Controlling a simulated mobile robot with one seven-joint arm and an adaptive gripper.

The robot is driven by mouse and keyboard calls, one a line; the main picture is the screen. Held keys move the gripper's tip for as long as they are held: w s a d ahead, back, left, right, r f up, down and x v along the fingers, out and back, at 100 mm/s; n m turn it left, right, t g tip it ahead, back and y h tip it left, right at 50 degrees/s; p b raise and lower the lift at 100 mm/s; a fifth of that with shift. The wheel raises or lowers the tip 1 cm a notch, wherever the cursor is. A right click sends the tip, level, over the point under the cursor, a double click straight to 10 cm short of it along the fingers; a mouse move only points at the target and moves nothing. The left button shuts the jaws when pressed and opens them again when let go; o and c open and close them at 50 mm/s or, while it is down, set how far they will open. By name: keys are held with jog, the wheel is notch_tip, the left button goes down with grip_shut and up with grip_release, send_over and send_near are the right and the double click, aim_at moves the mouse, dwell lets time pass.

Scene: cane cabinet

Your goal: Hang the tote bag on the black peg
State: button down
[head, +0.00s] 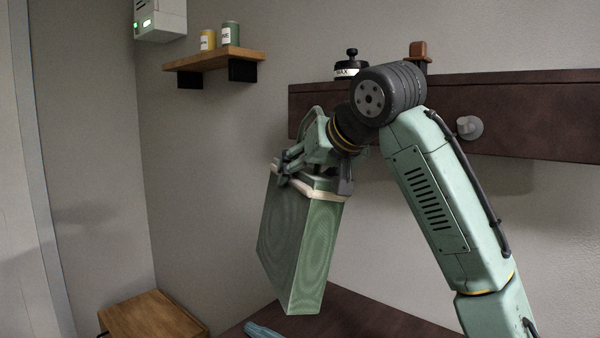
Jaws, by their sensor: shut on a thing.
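A green box-shaped tote bag (312,258) with a pale band along its top hangs below my gripper (314,182) in the middle of the head view. My gripper is shut on the bag's top and holds it tilted, in front of the wall. A dark brown board (550,115) runs along the wall behind my arm. One grey round peg (469,127) shows on it, right of my arm. I cannot make out a black peg; my wrist and arm cover part of the board.
A black-lidded jar (350,70) and a small brown object (418,51) show above the board's top edge. A wooden shelf (213,59) with two small cans is at upper left. A wooden cabinet (152,315) and a blue object (262,331) are below.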

jog(key=w+d+f+p, duration=0.1)
jog(key=w+d+p, duration=0.1)
jog(key=w, duration=0.3)
jog(key=shift+d, duration=0.8)
jog(key=shift+f, duration=0.15)
dwell(0.4)
jog(key=shift+c, duration=2.3)
grip_release()
jog(key=shift+s, duration=0.1)
